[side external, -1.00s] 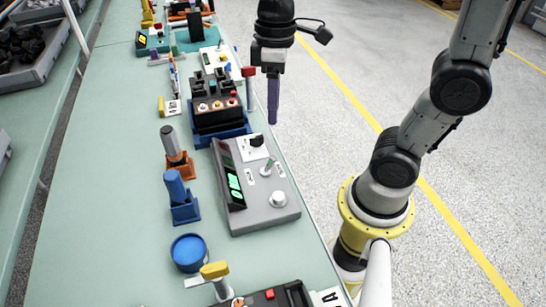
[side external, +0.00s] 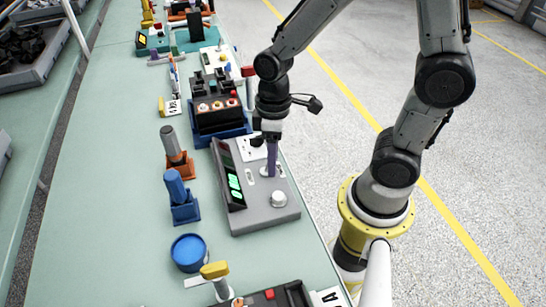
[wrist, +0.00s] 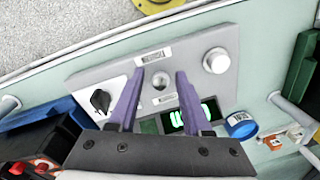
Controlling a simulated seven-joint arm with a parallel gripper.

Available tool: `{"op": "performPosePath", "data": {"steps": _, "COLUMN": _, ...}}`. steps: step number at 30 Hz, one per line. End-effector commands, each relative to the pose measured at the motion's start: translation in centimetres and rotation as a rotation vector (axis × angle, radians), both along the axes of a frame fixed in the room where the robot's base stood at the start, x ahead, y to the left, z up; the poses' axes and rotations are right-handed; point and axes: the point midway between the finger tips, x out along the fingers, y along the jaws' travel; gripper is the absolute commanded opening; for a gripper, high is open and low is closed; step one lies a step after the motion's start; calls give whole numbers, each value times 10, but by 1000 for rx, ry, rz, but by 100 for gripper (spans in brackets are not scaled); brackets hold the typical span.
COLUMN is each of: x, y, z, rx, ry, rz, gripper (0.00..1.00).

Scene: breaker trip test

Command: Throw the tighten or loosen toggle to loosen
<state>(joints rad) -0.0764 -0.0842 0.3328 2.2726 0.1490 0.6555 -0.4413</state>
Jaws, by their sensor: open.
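The grey control box (side external: 262,215) stands near the bench's right edge in the side view; it also fills the middle of the wrist view (wrist: 85,78). Its small toggle (wrist: 161,80) shows in the wrist view between my two purple fingers. In the side view my fingers hide the toggle. My gripper (side external: 271,174) points down over the box with its fingertips at the toggle. In the wrist view my gripper (wrist: 159,73) is open, one finger on each side of the toggle. I cannot tell whether either finger touches it. The small labels near it are unreadable.
The box also carries a white round knob (wrist: 216,60), a black rotary knob (wrist: 101,100) on a white plate and a lit green display (side external: 235,182). A blue-based device (side external: 220,125) stands close behind. A blue tub (side external: 189,253) and blue holder (side external: 183,205) stand left.

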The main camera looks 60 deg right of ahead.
Motion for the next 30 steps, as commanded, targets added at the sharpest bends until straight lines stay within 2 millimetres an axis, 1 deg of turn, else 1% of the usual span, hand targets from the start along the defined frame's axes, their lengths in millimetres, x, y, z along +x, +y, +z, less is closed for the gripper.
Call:
{"op": "performPosePath", "data": {"steps": 3, "x": -1, "y": 0, "z": -3, "rx": 0, "ry": 1, "rz": 0, "gripper": 49}}
{"op": "performPosePath", "data": {"steps": 9, "x": -1, "y": 0, "z": -3, "rx": 0, "ry": 1, "rz": 0, "gripper": 49}}
{"op": "performPosePath", "data": {"steps": 10, "x": -1, "y": 0, "z": -3, "rx": 0, "ry": 1, "rz": 0, "gripper": 47}}
{"op": "performPosePath", "data": {"steps": 14, "x": 0, "y": 0, "z": -3, "rx": 0, "ry": 0, "rz": 0, "gripper": 24}}
{"op": "performPosePath", "data": {"steps": 15, "x": 0, "y": 0, "z": -3, "rx": 0, "ry": 0, "rz": 0, "gripper": 17}}
{"op": "performPosePath", "data": {"steps": 18, "x": 0, "y": 0, "z": -3, "rx": 0, "ry": 0, "rz": 0, "gripper": 0}}
{"op": "performPosePath", "data": {"steps": 30, "x": 1, "y": 1, "z": -3, "rx": -9, "ry": 9, "rz": 0, "gripper": 0}}
